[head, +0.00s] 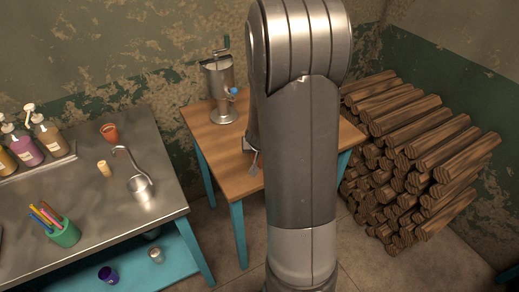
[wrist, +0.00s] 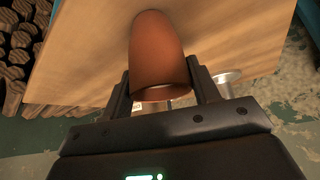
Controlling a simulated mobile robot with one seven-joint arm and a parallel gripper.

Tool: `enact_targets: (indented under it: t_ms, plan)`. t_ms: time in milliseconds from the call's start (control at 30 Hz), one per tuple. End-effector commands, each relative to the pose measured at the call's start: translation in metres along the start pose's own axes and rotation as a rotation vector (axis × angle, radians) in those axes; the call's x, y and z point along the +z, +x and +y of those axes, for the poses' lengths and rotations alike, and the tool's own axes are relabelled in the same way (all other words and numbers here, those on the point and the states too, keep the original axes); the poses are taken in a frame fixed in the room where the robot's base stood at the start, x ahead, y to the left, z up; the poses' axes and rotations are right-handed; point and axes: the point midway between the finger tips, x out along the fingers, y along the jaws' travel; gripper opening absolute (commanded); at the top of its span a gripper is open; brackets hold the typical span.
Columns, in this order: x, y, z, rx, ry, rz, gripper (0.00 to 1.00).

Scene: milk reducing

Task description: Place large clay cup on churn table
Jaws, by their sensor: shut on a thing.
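The large clay cup (wrist: 158,52) is reddish brown and shows in the wrist view between the two fingers of my gripper (wrist: 160,72), which is shut on it. Its wider rim faces the wrist camera, and its narrower end points away. The wooden top of the churn table (wrist: 88,45) lies behind the cup; I cannot tell whether they touch. In the head view the churn table (head: 197,115) has teal legs and is partly covered by my arm.
A metal churn (head: 221,90) stands on the table's back left; its base (wrist: 228,76) shows beside my gripper in the wrist view. Stacked logs (head: 420,150) lie to the right. A metal counter (head: 75,185) at left holds a small clay cup (head: 110,133), ladle, bottles and pens.

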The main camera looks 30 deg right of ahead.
Motion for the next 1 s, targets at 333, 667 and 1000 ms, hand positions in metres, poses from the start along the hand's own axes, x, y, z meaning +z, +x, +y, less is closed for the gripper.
enact_targets:
  t_ms: [333,667,1000]
  plan:
    - [0.001,0.002,0.0,0.001,-0.001,0.0,0.68]
    - [0.001,0.002,0.0,0.001,-0.001,0.0,0.77]
    - [0.0,-0.014,-0.001,0.001,-0.006,0.001,0.77]
